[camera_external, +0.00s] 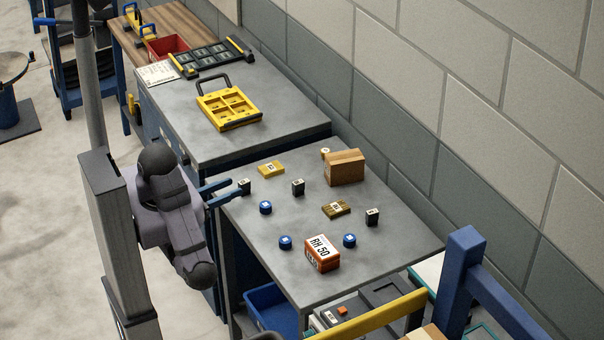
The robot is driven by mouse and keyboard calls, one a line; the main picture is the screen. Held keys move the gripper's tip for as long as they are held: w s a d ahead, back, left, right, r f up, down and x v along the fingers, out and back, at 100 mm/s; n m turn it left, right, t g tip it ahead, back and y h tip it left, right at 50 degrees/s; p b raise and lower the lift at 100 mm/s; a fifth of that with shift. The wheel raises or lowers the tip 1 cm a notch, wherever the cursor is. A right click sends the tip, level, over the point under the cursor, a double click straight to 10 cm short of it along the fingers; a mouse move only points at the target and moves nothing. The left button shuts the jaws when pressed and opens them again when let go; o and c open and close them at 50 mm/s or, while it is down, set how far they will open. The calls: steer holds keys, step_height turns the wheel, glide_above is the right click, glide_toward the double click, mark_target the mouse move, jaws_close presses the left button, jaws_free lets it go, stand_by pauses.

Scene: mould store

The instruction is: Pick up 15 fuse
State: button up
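Small labelled pieces stand on the grey near table. The labels are too small to read, so I cannot tell which is the 15 fuse. I see nothing held; contact is unclear.
A cardboard box (345,168) stands at the back of the near table (240,225). An orange-brown box marked RH 50 (321,254) stands at the front. A yellow compartment tray (229,108) lies on the farther bench (180,115). The block wall borders the right side.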

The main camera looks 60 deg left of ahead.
mark_target(239, 185)
steer(key=shift+w, duration=0.15)
steer(key=shift+w+f+b, duration=0.1)
steer(key=shift+w+b, duration=0.55)
steer(key=shift+w, duration=0.3)
steer(key=shift+w+a+b, duration=0.2)
steer(key=shift+w+b, duration=0.25)
steer(key=shift+w, duration=1.05)
jaws_close()
